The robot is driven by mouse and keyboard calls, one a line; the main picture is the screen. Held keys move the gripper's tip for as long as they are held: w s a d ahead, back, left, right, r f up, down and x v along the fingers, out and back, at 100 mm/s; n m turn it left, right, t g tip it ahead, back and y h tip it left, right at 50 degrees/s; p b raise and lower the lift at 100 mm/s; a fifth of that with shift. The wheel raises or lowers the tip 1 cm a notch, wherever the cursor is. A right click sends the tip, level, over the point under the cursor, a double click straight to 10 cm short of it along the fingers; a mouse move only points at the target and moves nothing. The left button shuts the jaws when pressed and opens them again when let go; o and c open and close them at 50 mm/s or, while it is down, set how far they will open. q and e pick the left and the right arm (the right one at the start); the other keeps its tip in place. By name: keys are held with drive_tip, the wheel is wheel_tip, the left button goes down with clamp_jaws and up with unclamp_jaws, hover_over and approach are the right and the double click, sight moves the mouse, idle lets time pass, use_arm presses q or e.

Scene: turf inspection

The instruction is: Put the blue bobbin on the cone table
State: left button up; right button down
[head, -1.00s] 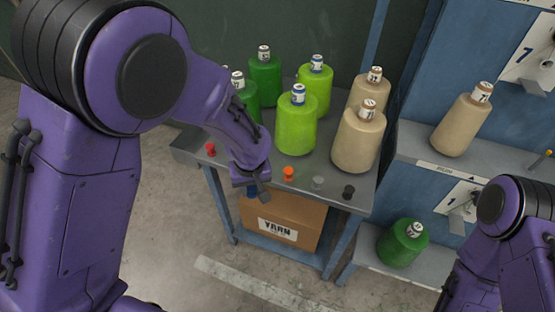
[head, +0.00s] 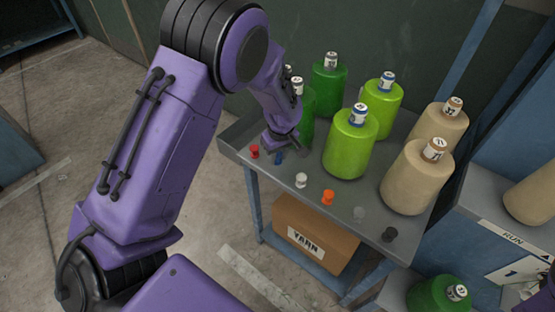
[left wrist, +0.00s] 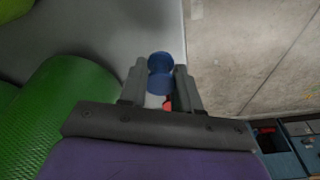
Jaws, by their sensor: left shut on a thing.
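The blue bobbin (head: 279,158) is at my left gripper (head: 283,148), over the front left part of the grey cone table (head: 315,165). In the left wrist view the blue bobbin (left wrist: 160,72) sits between the two fingers of my left gripper (left wrist: 162,82), which is shut on it. I cannot tell whether the bobbin touches the tabletop. My right gripper is out of view.
A red bobbin (head: 254,152) stands left of the blue one; white (head: 301,180), orange (head: 328,197), grey (head: 360,213) and black (head: 389,234) ones line the front edge. Green cones (head: 348,148) and tan cones (head: 417,178) stand behind. A carton (head: 314,234) is below.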

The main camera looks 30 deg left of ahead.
sight(276, 162)
use_arm(q)
drive_tip(key=f, duration=0.1)
drive_tip(key=f+p, duration=0.1)
drive_tip(key=f, duration=0.1)
drive_tip(key=shift+a+f, duration=0.2)
drive_tip(key=shift+a, duration=0.15)
drive_tip(key=shift+w+f, duration=0.1)
drive_tip(key=shift+f, duration=0.15)
drive_tip(key=shift+d, duration=0.1)
drive_tip(key=o, duration=1)
drive_tip(key=shift+f, duration=0.15)
drive_tip(key=shift+o, duration=0.2)
drive_tip(key=r, duration=0.4)
drive_tip(key=d+r, duration=0.1)
drive_tip(key=r, duration=0.3)
drive_tip(key=s+r+b, duration=0.1)
drive_tip(key=r, duration=0.3)
drive_tip(key=shift+d+r, duration=0.2)
drive_tip(key=shift+d, duration=0.05)
